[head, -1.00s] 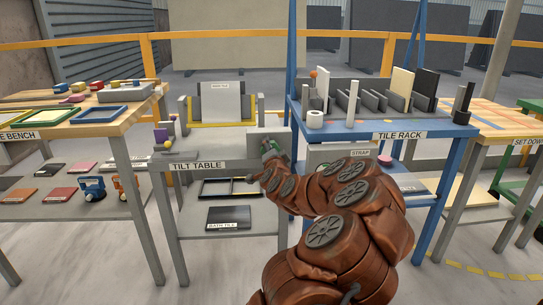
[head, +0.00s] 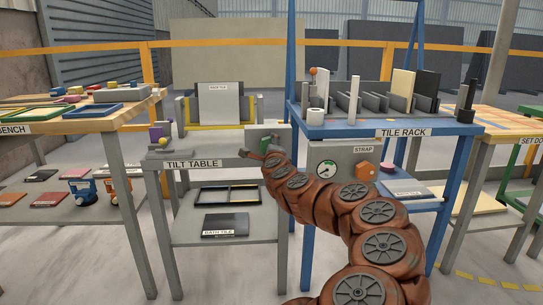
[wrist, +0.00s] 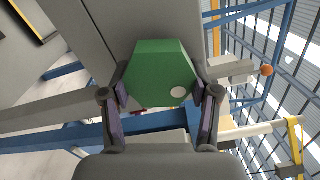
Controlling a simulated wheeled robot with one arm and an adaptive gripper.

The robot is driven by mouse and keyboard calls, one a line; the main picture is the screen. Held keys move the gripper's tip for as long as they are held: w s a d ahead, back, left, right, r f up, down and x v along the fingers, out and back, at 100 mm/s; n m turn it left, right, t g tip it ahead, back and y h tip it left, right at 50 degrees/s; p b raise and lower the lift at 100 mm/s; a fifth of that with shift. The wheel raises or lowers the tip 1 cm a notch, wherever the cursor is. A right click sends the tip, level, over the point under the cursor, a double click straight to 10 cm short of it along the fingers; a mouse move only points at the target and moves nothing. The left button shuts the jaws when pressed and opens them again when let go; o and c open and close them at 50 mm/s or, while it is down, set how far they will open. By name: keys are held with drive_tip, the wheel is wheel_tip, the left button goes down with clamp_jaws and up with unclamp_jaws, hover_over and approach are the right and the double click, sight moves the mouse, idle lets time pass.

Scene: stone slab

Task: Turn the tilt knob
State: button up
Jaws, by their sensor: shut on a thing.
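The tilt knob (wrist: 160,68) is a green hexagon with a pale round dot near its lower right in the wrist view. My gripper (wrist: 160,96) has its two fingers against opposite sides of the knob, shut on it. In the head view my gripper (head: 266,152) is at the right end of the tilt table (head: 210,163) and partly covers the grey plate (head: 254,134) there. A grey roof tile (head: 219,105) stands nearly upright in the yellow-edged cradle on the tilt table.
To the right stands the blue tile rack (head: 335,131), with a gauge (head: 327,169) and an orange knob (head: 365,171) on the panel below. The bench (head: 90,122) with trays is at left. A dark bath tile (head: 225,225) lies on the shelf below.

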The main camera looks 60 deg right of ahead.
drive_tip(key=shift+f+m+b, duration=0.15)
drive_tip(key=shift+m+b, duration=0.3)
drive_tip(key=shift+m, duration=0.05)
drive_tip(key=o, duration=1.2)
drive_tip(key=shift+c, duration=0.2)
drive_tip(key=v, duration=0.7)
drive_tip(key=shift+s, duration=0.2)
drive_tip(key=shift+a, duration=0.2)
